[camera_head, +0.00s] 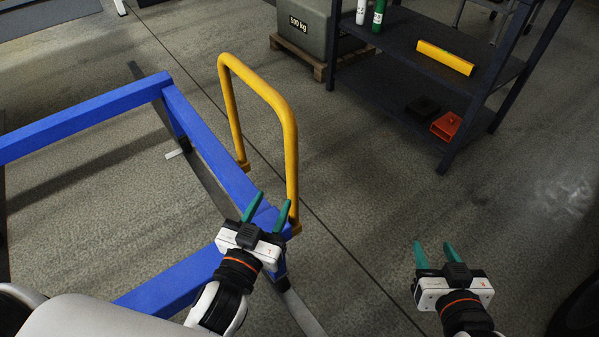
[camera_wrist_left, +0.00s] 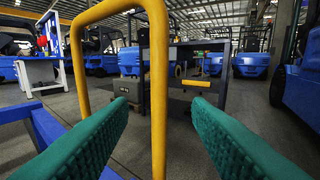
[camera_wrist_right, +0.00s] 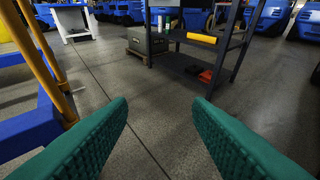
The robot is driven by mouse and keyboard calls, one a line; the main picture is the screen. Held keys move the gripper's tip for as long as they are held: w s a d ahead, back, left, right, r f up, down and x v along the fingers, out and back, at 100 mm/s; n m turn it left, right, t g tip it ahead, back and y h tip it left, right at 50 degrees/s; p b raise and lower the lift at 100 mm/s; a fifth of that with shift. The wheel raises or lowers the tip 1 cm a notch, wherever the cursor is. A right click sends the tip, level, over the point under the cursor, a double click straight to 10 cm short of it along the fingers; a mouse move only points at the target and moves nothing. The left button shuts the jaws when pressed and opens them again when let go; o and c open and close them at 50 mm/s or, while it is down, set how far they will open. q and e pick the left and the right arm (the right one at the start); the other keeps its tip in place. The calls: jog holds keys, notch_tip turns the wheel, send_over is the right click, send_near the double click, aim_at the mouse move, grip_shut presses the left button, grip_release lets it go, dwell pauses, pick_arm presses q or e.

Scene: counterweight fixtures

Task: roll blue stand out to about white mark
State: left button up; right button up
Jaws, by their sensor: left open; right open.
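The blue stand (camera_head: 215,150) is a frame of blue bars on the floor at the left of the head view. A yellow hoop handle (camera_head: 228,92) stands upright on its right bar. My left gripper (camera_head: 267,210) is open at the handle's nearer post. In the left wrist view that post (camera_wrist_left: 158,100) shows between the two green fingers; I cannot tell whether they touch it. A small white strip (camera_head: 174,153), possibly the white mark, lies on the floor by the stand. My right gripper (camera_head: 434,250) is open and empty over bare floor, right of the stand.
A dark shelf (camera_head: 400,85) stands at the back right with a yellow block (camera_head: 445,57), bottles and an orange item (camera_head: 446,126). A grey 500 kg weight (camera_head: 300,32) sits on a pallet behind. Floor between stand and shelf is clear, crossed by a dark line.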

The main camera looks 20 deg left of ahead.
aim_at(289, 168)
pick_arm(q)
jog(key=w, duration=1)
jog(key=shift+w+d+b, duration=0.25)
jog(key=shift+d+b, duration=0.1)
jog(key=shift+b, duration=0.05)
jog(key=shift+w, duration=0.75)
pick_arm(e)
jog(key=shift+w+a+r+t+y, duration=0.15)
jog(key=shift+w+r+t, duration=0.1)
jog(key=shift+r+t, duration=0.35)
jog(key=shift+w+a+r+t+y, duration=0.2)
jog(key=shift+r+t, duration=0.15)
jog(key=shift+r, duration=0.5)
jog(key=shift+w+a+r+t+y, duration=0.15)
jog(key=shift+w+r+t, duration=0.1)
jog(key=shift+r+t, duration=0.35)
pick_arm(q)
jog(key=shift+c, duration=0.3)
pick_arm(e)
jog(key=shift+r, duration=0.15)
pick_arm(q)
grip_shut()
